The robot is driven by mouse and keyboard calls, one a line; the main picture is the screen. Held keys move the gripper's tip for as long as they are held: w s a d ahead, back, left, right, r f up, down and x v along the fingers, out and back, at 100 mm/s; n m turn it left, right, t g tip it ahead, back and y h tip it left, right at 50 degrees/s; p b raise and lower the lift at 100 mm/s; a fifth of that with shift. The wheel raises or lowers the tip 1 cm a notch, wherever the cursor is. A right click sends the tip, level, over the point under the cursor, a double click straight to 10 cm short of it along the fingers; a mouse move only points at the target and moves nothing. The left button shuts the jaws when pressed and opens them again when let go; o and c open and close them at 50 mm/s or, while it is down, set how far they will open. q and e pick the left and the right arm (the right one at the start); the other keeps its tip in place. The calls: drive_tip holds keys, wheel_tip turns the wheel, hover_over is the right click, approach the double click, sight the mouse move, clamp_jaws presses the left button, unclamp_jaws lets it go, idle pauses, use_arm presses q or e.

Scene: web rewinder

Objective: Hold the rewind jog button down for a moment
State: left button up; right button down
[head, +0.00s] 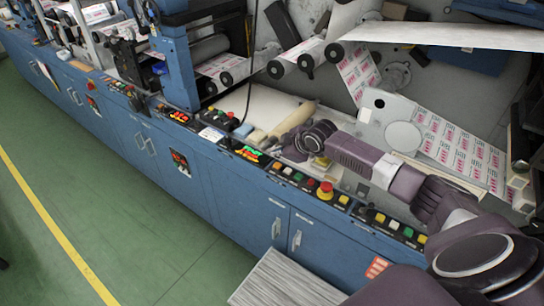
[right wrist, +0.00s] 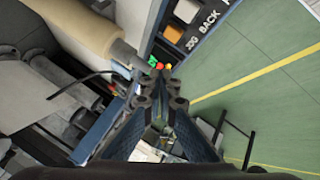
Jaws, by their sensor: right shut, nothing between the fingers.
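My right gripper (head: 292,146) reaches in from the right over the machine's front ledge. In the right wrist view its fingers (right wrist: 160,84) are shut together and empty. That view shows an orange square button (right wrist: 173,33) and a white square button (right wrist: 187,10) on a dark panel lettered "JOG BACK", above and to the right of the fingers and apart from them. In the head view, a button row (head: 292,176) runs along the ledge below the gripper. My left gripper is not in view.
A red emergency knob (head: 325,188) on a yellow base stands on the ledge, with another button row (head: 392,226) to its right. Lit displays (head: 247,153) are left of the gripper. Printed web (head: 460,140) and rollers are behind. Green floor (head: 100,215) in front is open.

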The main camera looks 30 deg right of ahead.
drive_tip(key=r, duration=0.1)
drive_tip(key=w+d+r, duration=0.1)
drive_tip(key=d+r, duration=0.1)
drive_tip(key=r, duration=0.1)
drive_tip(key=shift+w, duration=0.35)
drive_tip(key=b, duration=0.7)
hover_over(278, 166)
wheel_tip(278, 166, down, 8)
drive_tip(key=shift+d, duration=0.1)
drive_tip(key=shift+f, duration=0.45)
idle(0.5)
drive_tip(key=shift+f, duration=0.45)
